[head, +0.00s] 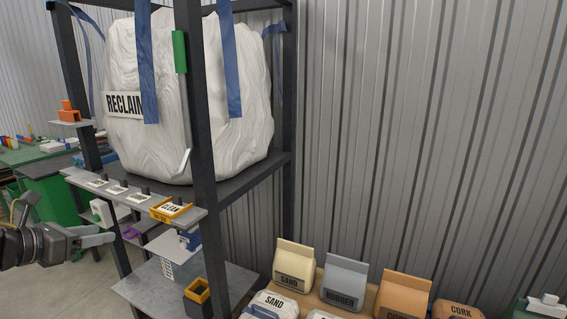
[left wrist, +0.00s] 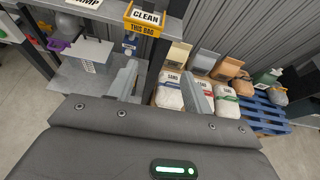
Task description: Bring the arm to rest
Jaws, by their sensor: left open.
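My left gripper (head: 98,237) comes in from the left edge of the head view, beside the dark metal rack and at about the height of its lower part. In the left wrist view its two grey fingers stand apart with nothing held between them, so the gripper (left wrist: 160,90) is open and empty. Behind the fingers in that view are the rack's lower shelf (left wrist: 85,77) and bags of sand. My right gripper shows in neither view.
The rack (head: 203,150) carries a large white bag (head: 120,60) and a ledge with a yellow CLEAN tag (head: 170,211). Sand (head: 293,267), rubber (head: 345,280) and cork bags stand along the corrugated wall. A blue pallet (left wrist: 262,115) lies at the right. Floor is clear at the left.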

